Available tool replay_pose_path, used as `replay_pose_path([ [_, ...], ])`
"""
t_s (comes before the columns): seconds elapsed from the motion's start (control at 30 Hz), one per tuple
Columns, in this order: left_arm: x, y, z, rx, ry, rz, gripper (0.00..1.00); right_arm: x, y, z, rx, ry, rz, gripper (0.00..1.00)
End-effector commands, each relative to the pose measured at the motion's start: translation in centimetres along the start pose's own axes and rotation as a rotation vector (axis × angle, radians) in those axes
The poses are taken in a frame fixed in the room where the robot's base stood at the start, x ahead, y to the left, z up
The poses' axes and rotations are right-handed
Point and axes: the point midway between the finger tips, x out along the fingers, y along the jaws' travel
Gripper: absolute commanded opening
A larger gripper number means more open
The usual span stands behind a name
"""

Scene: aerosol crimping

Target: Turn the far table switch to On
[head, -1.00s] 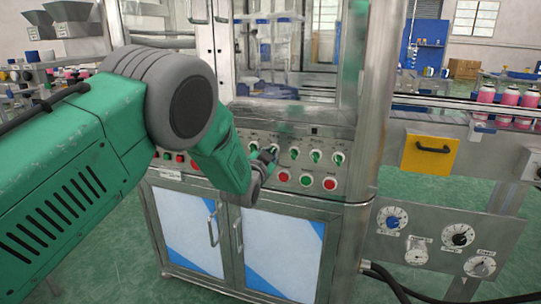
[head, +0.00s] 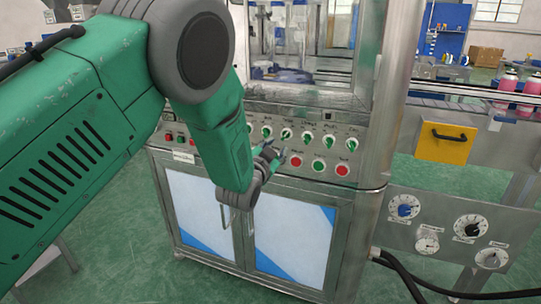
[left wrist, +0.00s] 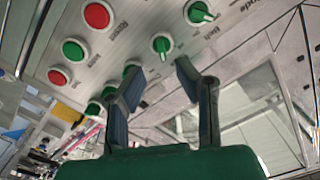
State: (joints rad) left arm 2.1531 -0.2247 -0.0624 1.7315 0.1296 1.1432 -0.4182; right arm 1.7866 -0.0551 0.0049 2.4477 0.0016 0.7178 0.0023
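The control panel (head: 225,143) carries a row of green rotary switches with white surrounds. One switch (head: 286,134) sits just above my left gripper (head: 278,152), and another (head: 267,131) is to its left. Their labels are too small to read surely, so I cannot tell which is the far table switch. In the left wrist view my gripper (left wrist: 159,72) is open, with its two fingers apart and nothing visible between them. A green switch (left wrist: 162,45) lies just beyond the fingertips, and another (left wrist: 132,68) is partly hidden by a finger. My right gripper is not in view.
Below the switches are a red button (head: 296,161), a green button (head: 318,165) and another red button (head: 342,170). Cabinet doors (head: 295,242) with handles are below.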

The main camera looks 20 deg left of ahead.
Motion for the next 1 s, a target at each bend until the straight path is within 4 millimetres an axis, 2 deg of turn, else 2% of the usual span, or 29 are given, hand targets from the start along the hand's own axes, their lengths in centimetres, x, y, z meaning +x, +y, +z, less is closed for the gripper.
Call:
replay_pose_path([
  [0.1,-2.2,0.0,0.0,0.002,-0.001,0.001,0.28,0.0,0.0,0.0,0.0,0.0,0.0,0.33],
  [0.3,-4.2,0.0,0.0,0.0,0.0,0.0,0.28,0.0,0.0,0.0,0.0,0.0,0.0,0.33],
  [0.83,-4.6,0.1,0.2,-0.001,-0.004,0.002,0.28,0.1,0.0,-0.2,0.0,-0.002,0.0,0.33],
  [0.93,-5.4,0.7,1.8,-0.014,-0.051,0.023,0.28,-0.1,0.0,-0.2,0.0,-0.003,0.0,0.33],
  [1.0,-6.8,1.6,4.4,-0.038,-0.125,0.056,0.28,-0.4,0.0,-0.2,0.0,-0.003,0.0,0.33],
])
